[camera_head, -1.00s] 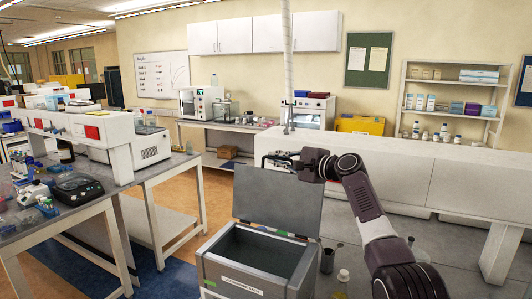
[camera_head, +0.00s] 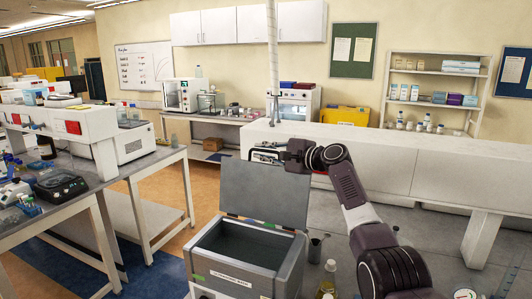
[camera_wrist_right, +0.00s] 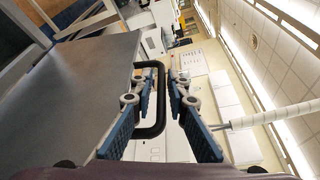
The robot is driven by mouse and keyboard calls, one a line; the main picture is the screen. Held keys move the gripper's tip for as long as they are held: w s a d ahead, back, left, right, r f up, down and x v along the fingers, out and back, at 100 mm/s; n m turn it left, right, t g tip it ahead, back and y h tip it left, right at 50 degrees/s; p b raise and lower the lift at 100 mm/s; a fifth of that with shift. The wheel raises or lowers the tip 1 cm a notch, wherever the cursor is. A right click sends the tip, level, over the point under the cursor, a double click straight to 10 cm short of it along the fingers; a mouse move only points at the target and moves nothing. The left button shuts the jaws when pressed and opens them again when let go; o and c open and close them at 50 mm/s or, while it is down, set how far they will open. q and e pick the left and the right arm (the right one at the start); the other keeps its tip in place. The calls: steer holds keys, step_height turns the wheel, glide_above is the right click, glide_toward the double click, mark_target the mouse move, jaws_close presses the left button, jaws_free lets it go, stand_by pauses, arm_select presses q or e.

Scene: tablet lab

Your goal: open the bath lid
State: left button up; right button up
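The bath (camera_head: 250,270) is a grey box with a dark open inside, at the bottom centre of the head view. Its grey lid (camera_head: 264,192) stands nearly upright at the back edge. My right gripper (camera_head: 264,154) is at the lid's top edge, reaching in from the right. In the right wrist view the lid (camera_wrist_right: 85,85) fills the left side, with its black handle (camera_wrist_right: 160,100) between the two fingers (camera_wrist_right: 161,82). The fingers stand apart, with gaps visible beside the bar. Any contact is hard to tell. My left gripper is out of view.
A long white bench front (camera_head: 395,170) runs behind my right arm. A bottle with yellowish contents (camera_head: 327,278) and a metal cup (camera_head: 316,248) stand right of the bath. A lab table (camera_head: 85,185) with instruments is at the left, with free floor between.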

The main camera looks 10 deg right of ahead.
steer(key=shift+s+d, duration=0.45)
steer(key=shift+s, duration=0.05)
steer(key=v, duration=1)
steer(key=shift+s+r, duration=0.15)
steer(key=shift+s, duration=0.1)
steer(key=shift+d, duration=0.1)
